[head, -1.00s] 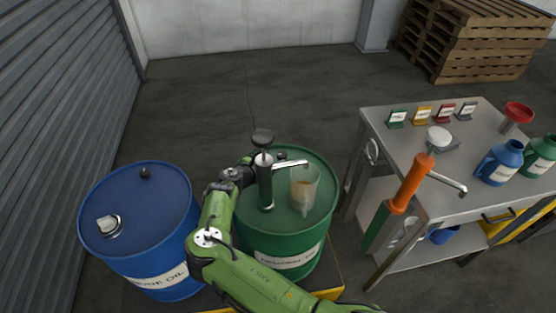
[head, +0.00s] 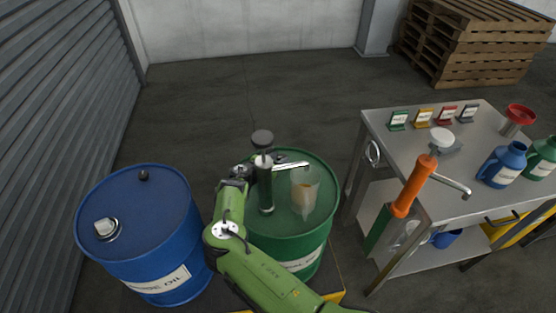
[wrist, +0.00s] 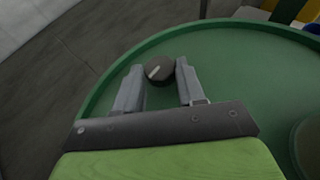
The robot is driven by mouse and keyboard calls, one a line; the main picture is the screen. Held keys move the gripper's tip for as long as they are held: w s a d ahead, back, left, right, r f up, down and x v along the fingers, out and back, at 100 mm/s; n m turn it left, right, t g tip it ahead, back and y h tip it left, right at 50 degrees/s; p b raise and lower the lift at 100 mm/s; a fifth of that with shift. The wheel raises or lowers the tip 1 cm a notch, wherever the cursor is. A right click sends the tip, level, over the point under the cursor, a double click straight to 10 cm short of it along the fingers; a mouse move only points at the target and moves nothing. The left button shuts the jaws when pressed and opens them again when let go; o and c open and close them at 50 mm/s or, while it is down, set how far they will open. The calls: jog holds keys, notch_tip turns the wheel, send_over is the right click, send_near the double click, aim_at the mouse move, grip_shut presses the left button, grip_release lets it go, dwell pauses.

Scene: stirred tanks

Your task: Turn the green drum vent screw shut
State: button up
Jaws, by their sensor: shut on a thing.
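The green drum (head: 318,232) stands upright in the middle of the head view. Its vent screw (wrist: 160,68) is a dark round knob with a pale line across its top, near the drum's rim in the wrist view. My gripper (wrist: 160,80) is shut on the vent screw, with one grey finger at each side of it. The pale line runs slantwise between the fingers. In the head view my green arm reaches over the drum's left side. The screw is hidden there behind the arm and the pump.
A hand pump (head: 265,185) with a silver spout stands on the green drum, next to a clear jug (head: 304,190). A blue drum (head: 150,235) stands close at left.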

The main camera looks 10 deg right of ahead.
jog(key=shift+w+a+f+m+h+b, duration=0.15)
jog(key=shift+f+m+h+b, duration=0.15)
jog(key=shift+b, duration=0.85)
jog(key=m+g+b, duration=0.1)
jog(key=b, duration=0.2)
jog(key=shift+w+f+h, duration=0.1)
jog(key=shift+h, duration=0.3)
jog(key=m+g+b, duration=0.1)
jog(key=b, duration=0.2)
jog(key=shift+a+r+g+h+b, duration=0.1)
jog(key=shift+r+g+h+b, duration=0.3)
jog(key=shift+g+b, duration=0.1)
jog(key=o, duration=1)
jog(key=shift+o, duration=0.2)
jog(key=p+v, duration=0.5)
jog(key=v, duration=1)
jog(key=shift+s+a+r, duration=0.15)
jog(key=shift+s+a, duration=0.15)
